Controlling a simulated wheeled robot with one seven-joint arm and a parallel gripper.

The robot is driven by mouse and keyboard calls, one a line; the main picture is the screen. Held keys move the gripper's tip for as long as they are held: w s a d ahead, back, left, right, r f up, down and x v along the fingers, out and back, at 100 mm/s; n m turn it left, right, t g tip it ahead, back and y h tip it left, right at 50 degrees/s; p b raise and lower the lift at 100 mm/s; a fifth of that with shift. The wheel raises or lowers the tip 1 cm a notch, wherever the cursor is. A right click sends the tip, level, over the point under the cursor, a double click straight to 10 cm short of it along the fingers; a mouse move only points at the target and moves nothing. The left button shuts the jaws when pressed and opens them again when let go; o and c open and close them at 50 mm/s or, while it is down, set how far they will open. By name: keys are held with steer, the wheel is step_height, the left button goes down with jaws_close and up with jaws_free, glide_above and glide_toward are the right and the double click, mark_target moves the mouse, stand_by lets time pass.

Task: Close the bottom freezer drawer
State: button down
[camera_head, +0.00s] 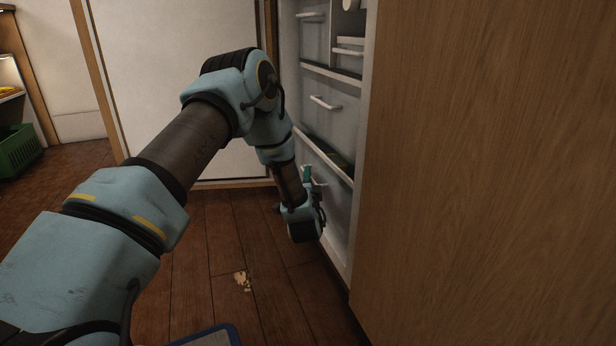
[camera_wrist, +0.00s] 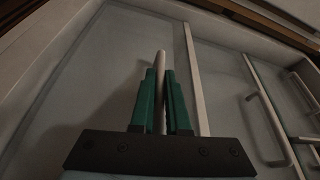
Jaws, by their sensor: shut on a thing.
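The bottom freezer drawer (camera_head: 341,215) is a pale grey front low in the white freezer, right of centre in the head view. It appears to stand slightly out, with a dark gap above its white top rim. My gripper (camera_head: 308,176) is at this drawer's front, pointing at its handle. In the wrist view its green fingers (camera_wrist: 161,100) are shut on the thin pale handle bar (camera_wrist: 161,62). The drawer's front (camera_wrist: 95,70) fills the area behind the fingers. My arm hides part of the drawer's left side in the head view.
The drawer above has a white handle (camera_head: 325,104), also in the wrist view (camera_wrist: 268,128). A wooden panel (camera_head: 490,180) fills the right side. A white door (camera_head: 180,80) stands behind my arm. Yellowish crumbs (camera_head: 242,280) and a blue-edged thing (camera_head: 212,337) lie on the floor.

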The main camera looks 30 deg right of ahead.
mark_target(319, 175)
stand_by(0.3)
steer(key=shift+s+d+p, duration=0.15)
steer(key=shift+d+p, duration=0.05)
steer(key=shift+d, duration=0.75)
steer(key=shift+s+d+p, duration=0.1)
steer(key=shift+d+p, duration=0.05)
steer(key=shift+d, duration=0.75)
steer(key=c, duration=0.9)
jaws_free()
steer(key=p+v, duration=0.5)
steer(key=v, duration=0.5)
steer(key=shift+s+a, duration=0.2)
steer(key=shift+s, duration=0.15)
